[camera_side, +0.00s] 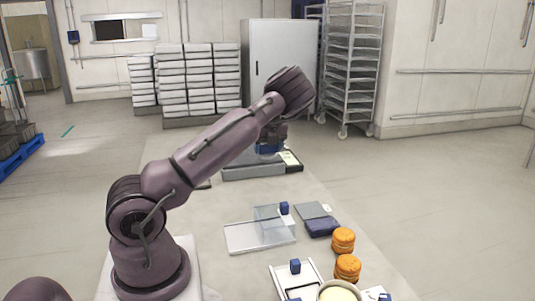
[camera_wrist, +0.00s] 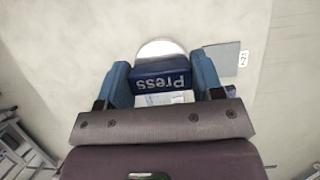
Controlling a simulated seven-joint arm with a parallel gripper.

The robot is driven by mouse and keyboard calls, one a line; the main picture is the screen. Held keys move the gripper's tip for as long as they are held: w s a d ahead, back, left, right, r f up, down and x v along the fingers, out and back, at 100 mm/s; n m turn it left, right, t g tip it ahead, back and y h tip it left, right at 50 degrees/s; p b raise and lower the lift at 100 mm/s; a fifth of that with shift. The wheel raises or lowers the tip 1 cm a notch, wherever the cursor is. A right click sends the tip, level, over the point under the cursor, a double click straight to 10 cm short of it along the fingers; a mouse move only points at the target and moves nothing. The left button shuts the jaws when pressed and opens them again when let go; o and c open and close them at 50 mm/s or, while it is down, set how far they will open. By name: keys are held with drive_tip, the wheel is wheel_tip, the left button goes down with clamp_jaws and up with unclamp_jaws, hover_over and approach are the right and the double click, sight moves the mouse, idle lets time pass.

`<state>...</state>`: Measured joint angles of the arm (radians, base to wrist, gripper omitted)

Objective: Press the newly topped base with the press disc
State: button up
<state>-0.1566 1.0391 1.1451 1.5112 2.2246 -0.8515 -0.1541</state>
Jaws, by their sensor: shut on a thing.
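My gripper (camera_wrist: 160,70) is shut on the blue handle (camera_wrist: 162,82) marked "Press", one blue finger on each side. A pale round disc (camera_wrist: 160,48) shows just beyond the handle in the wrist view; I take it as the press disc's plate. In the side view my gripper (camera_side: 270,147) is at the far part of the table, over or close to a grey tray (camera_side: 250,172); the gap cannot be told. Two orange-brown filled rounds, one farther (camera_side: 343,240) and one nearer (camera_side: 347,268), stand at the right. I cannot tell which base is newly topped.
A clear tray (camera_side: 260,236) with a clear upright part and a blue block (camera_side: 284,208) lies mid-table. A grey plate (camera_side: 313,210) and a dark blue piece (camera_side: 321,228) are beside it. A white frame (camera_side: 293,279) and a bowl of pale filling (camera_side: 338,293) are at the near edge.

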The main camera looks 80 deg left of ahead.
drive_tip(key=o, duration=0.3)
drive_tip(key=shift+c, duration=0.5)
drive_tip(key=w+d+f+m+t, duration=0.1)
drive_tip(key=w+d+f+m, duration=0.1)
drive_tip(key=w+d, duration=0.55)
drive_tip(key=w+d+f+m, duration=0.15)
drive_tip(key=w+d, duration=0.35)
drive_tip(key=d, duration=0.6)
drive_tip(key=d+f+n+g, duration=0.1)
drive_tip(key=d+n, duration=0.1)
drive_tip(key=d, duration=0.3)
drive_tip(key=d+f+n, duration=0.1)
drive_tip(key=d+n, duration=0.2)
drive_tip(key=d, duration=0.3)
drive_tip(key=s+d+f+n+g, duration=0.1)
drive_tip(key=d+n, duration=0.1)
drive_tip(key=d, duration=0.4)
drive_tip(key=shift+f+n+g, duration=0.15)
drive_tip(key=shift+n+g, duration=0.15)
drive_tip(key=shift+n, duration=0.05)
drive_tip(key=n, duration=0.2)
drive_tip(key=s+n+g+h, duration=0.1)
drive_tip(key=n, duration=0.1)
drive_tip(key=shift+s+d, duration=0.2)
drive_tip(key=shift+f+n+g, duration=0.15)
drive_tip(key=shift+n+g, duration=0.15)
drive_tip(key=shift+n, duration=0.1)
